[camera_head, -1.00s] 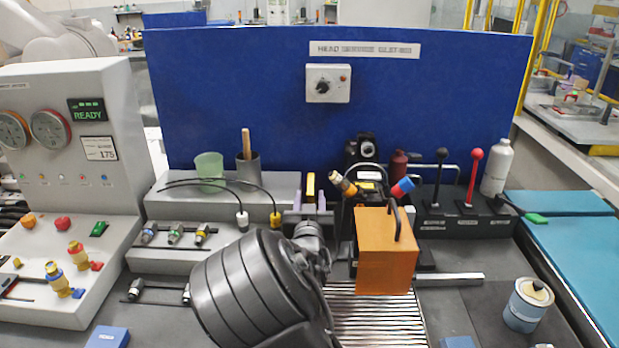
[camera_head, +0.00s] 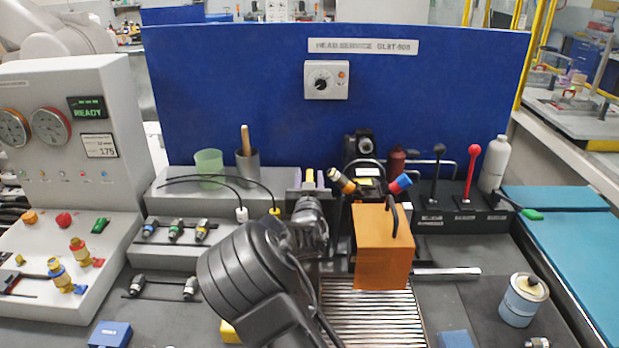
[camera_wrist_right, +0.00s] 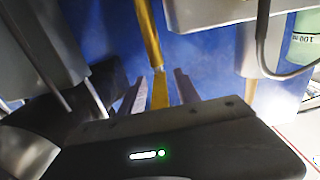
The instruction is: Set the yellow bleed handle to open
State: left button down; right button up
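A yellow handle (camera_head: 309,177), which I take to be the bleed handle, shows at the centre of the head view, in front of the blue panel. My right gripper (camera_head: 308,191) is at it, with one finger on either side. In the right wrist view the yellow handle (camera_wrist_right: 148,32) comes down from the top, and its flat end lies between the two fingers of my right gripper (camera_wrist_right: 159,84). Gaps show on both sides, so the gripper looks open around it. The handle's mount is hidden. My left gripper is not in view.
An orange box (camera_head: 383,248) with a black handle stands just right of my right arm. Black and red levers (camera_head: 474,165) stand further right. Two cables with white and yellow ends (camera_head: 241,213) hang at left.

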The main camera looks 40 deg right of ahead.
jog(key=shift+c, duration=0.2)
grip_shut()
dwell(1.3)
